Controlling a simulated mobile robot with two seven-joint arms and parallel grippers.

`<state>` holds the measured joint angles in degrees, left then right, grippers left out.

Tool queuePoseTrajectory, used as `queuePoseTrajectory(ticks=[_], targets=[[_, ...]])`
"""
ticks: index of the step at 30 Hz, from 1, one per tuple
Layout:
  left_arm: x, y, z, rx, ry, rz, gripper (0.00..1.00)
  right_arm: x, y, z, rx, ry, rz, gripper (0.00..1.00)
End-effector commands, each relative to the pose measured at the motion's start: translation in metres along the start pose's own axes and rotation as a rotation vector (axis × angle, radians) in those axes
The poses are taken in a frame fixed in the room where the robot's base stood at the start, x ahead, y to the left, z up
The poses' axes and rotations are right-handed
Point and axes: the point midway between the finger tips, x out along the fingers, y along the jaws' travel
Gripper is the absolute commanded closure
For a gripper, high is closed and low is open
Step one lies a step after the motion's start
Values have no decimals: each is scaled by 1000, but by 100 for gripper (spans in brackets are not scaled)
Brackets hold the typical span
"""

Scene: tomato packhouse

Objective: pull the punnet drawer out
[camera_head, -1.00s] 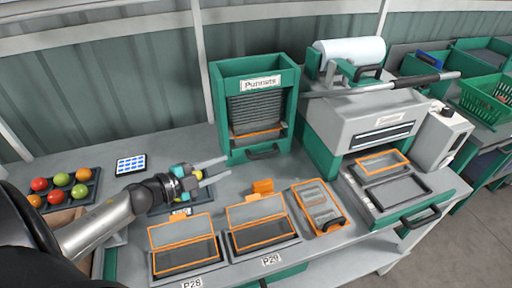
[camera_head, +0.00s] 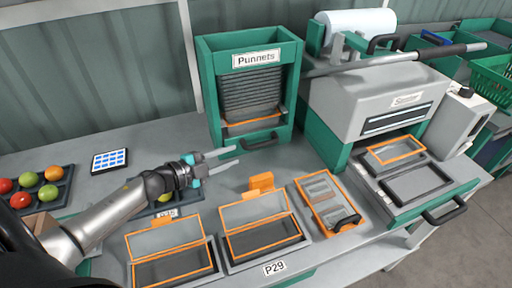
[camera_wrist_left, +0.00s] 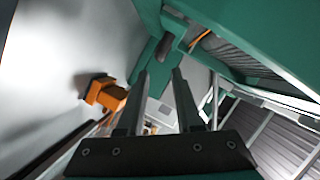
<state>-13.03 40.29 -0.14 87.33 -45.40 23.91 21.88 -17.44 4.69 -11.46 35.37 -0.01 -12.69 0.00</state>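The green punnet dispenser (camera_head: 207,95), labelled "Punnets", stands upright at the back of the bench. It holds a stack of grey punnets (camera_head: 256,92). At its foot is the drawer with a dark bar handle (camera_head: 262,141); the drawer looks pushed in. My left gripper (camera_head: 236,156) is open and empty, in front of and a little left of the handle, apart from it. In the left wrist view the two fingers (camera_wrist_left: 159,74) are spread, with the green dispenser (camera_wrist_left: 225,65) ahead and to the right. My right gripper is not in view.
A grey sealer (camera_head: 385,95) stands right of the dispenser. A tomato tray (camera_head: 62,197) and a tablet (camera_head: 110,160) are at left. Bench before the dispenser is mostly clear.

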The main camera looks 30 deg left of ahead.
Motion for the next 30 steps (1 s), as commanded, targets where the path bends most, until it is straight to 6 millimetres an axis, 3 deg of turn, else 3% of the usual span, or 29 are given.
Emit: queuePoseTrajectory(ticks=[18, 30], targets=[[84, 0, 1, -1, -1, -3, 66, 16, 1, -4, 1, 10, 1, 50], [101, 0, 0, -1, -1, 0, 66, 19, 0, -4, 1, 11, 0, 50]])
